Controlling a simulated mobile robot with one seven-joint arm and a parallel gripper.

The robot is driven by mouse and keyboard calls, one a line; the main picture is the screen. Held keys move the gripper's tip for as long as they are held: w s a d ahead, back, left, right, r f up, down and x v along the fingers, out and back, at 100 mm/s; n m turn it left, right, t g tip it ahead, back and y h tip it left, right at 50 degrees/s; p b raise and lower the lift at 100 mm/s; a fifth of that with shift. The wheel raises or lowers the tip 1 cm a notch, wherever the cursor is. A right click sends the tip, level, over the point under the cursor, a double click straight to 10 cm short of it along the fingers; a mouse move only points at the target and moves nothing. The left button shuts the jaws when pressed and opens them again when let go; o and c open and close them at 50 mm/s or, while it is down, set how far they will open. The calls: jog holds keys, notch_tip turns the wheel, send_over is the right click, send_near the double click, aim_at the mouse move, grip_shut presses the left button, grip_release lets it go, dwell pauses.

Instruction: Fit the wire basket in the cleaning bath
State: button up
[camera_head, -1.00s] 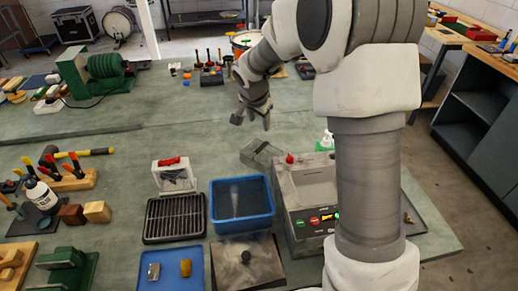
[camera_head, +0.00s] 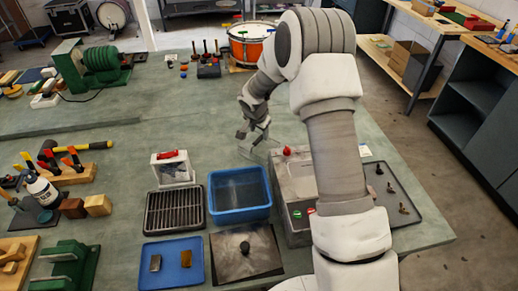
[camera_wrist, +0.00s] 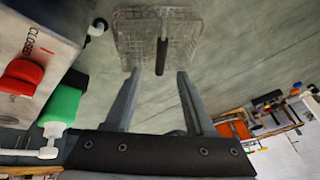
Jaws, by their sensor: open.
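The wire basket (camera_wrist: 185,30) stands on the bench with its dark handle (camera_wrist: 162,57) toward my gripper in the wrist view. In the head view the basket (camera_head: 262,154) is small and partly hidden by my gripper (camera_head: 252,140). My gripper (camera_wrist: 157,74) is open and empty. Its fingers point at the basket, either side of the handle's line in the wrist view; contact is not visible. The cleaning bath (camera_head: 299,192) is the grey metal box with a red knob and coloured buttons, right of the blue tub. My arm hides its right part.
Left of the bath are a blue tub (camera_head: 239,212), a draining rack (camera_head: 173,212), a metal lid (camera_head: 245,262) with a black knob and a blue tray (camera_head: 195,280). A red knob (camera_wrist: 20,78) and a green part (camera_wrist: 60,104) are close on the left in the wrist view.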

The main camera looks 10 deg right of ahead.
aim_at(259, 138)
jog(key=shift+p+x, duration=0.4)
jog(key=shift+x, duration=1.85)
jog(key=shift+s+a, duration=0.1)
jog(key=shift+a, duration=0.1)
grip_shut()
